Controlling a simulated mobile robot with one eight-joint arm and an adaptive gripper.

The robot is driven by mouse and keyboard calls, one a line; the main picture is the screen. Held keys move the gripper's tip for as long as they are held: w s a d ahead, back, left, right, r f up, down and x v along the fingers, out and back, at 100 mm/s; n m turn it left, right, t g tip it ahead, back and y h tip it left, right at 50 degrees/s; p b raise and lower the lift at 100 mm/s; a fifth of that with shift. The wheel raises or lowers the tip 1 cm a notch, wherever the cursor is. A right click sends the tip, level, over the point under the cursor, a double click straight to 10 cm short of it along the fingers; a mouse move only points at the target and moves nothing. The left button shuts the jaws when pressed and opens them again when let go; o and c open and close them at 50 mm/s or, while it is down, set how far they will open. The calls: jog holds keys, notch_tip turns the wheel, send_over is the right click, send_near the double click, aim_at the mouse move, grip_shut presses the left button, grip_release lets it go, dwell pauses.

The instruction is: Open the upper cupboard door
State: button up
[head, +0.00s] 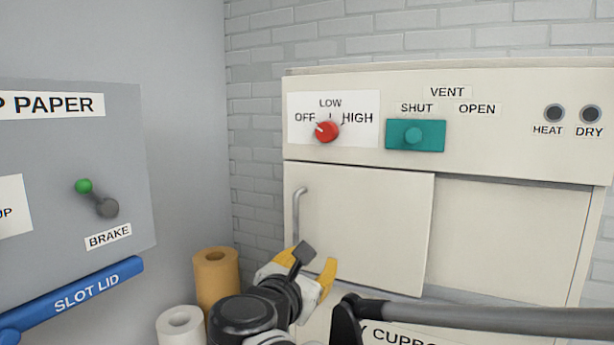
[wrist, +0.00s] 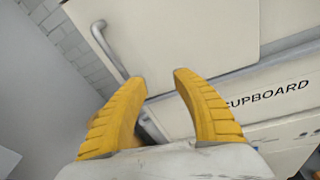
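The upper cupboard door (head: 375,220) is a cream panel covering the left part of the cabinet front, and it looks shut. It also shows in the wrist view (wrist: 185,30). A grey upright bar handle (head: 297,212) is at its left edge. In the wrist view the handle (wrist: 108,48) runs down toward the left finger, and its lower part is partly hidden. My gripper (head: 306,264) is at the door's lower left, near the handle's lower end. In the wrist view its yellow fingers (wrist: 160,76) are spread apart with nothing held between them.
Above the door are a red knob (head: 327,131) and a teal vent slider (head: 415,135). A recessed cream panel (head: 510,235) lies to the right. Brown (head: 216,275) and white (head: 180,325) rolls stand left of my arm. A grey panel (head: 70,180) with a blue bar (head: 90,292) is further left.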

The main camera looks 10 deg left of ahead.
aim_at(295, 213)
jog(key=a+r+n+t+y+p, duration=0.1)
jog(key=a+r+n+t+p, duration=0.1)
jog(key=a+r+n, duration=0.35)
jog(key=shift+m, duration=0.95)
jog(key=w, duration=0.3)
jog(key=w+p, duration=0.1)
jog(key=w, duration=0.2)
jog(key=w+p, duration=0.1)
jog(key=w, duration=0.3)
jog(key=shift+d+r, duration=0.2)
jog(key=shift+r, duration=0.05)
grip_shut()
